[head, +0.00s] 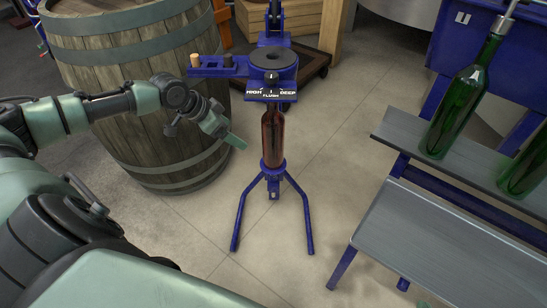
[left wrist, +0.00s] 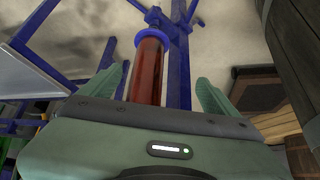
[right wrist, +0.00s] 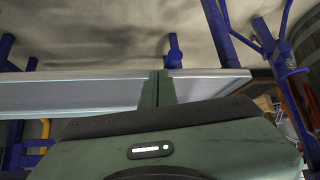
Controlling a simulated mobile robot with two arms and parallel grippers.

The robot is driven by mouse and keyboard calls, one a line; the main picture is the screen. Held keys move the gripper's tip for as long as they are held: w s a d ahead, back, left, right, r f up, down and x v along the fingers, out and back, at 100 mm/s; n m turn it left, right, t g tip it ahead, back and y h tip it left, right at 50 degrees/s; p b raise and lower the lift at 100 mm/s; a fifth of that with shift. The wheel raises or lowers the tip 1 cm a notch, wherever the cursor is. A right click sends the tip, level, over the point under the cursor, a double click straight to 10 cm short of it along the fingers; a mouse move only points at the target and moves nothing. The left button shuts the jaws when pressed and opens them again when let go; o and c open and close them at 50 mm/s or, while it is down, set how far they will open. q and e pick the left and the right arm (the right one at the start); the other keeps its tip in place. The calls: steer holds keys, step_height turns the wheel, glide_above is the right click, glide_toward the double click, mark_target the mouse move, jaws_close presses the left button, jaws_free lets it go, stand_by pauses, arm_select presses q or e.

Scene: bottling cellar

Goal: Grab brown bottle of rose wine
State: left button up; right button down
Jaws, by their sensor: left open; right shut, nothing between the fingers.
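The brown bottle (head: 272,138) stands upright in the blue floor corker (head: 272,93), its base on the corker's round blue rest and its neck under the head marked HIGH, FLUSH, DEEP. My left gripper (head: 235,141) is open just left of the bottle, at about mid-bottle height. In the left wrist view the bottle (left wrist: 147,75) shows between the two spread green fingers (left wrist: 158,88), ahead of the palm; I see no contact. My right gripper (right wrist: 157,88) is shut and empty in the right wrist view, with a grey shelf beyond it.
A large wooden barrel (head: 140,60) stands behind my left arm. Green bottles (head: 465,95) stand on a grey bench (head: 400,130) at the right, with a lower grey shelf (head: 430,240). The corker's blue legs (head: 307,215) splay forward. The floor between corker and bench is clear.

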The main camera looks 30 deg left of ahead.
mark_target(266, 117)
arm_select(q)
steer(key=w+d, duration=0.1)
steer(key=w, duration=0.1)
steer(key=w+d+b, duration=0.1)
steer(key=w+d, duration=0.1)
steer(key=w+d+b, duration=0.1)
steer(key=w, duration=0.1)
steer(key=shift+d+r, duration=0.25)
steer(key=shift+d, duration=0.1)
steer(key=w, duration=0.1)
steer(key=w+d, duration=0.1)
steer(key=w+d+b, duration=0.1)
steer(key=w, duration=0.1)
steer(key=shift+f, duration=0.1)
steer(key=shift+f+b, duration=0.3)
steer(key=shift+f, duration=0.05)
arm_select(e)
steer(key=w+a+r+t+y, duration=0.1)
steer(key=w+a+r+t, duration=0.1)
steer(key=r, duration=0.5)
steer(key=w+a+r+t+y, duration=0.1)
steer(key=w+r+t, duration=0.4)
steer(key=r+t, duration=0.1)
steer(key=shift+w+a+r+t+y, duration=0.3)
steer(key=shift+a+r+t, duration=0.1)
steer(key=shift+r, duration=0.1)
arm_select(q)
steer(key=shift+c, duration=0.3)
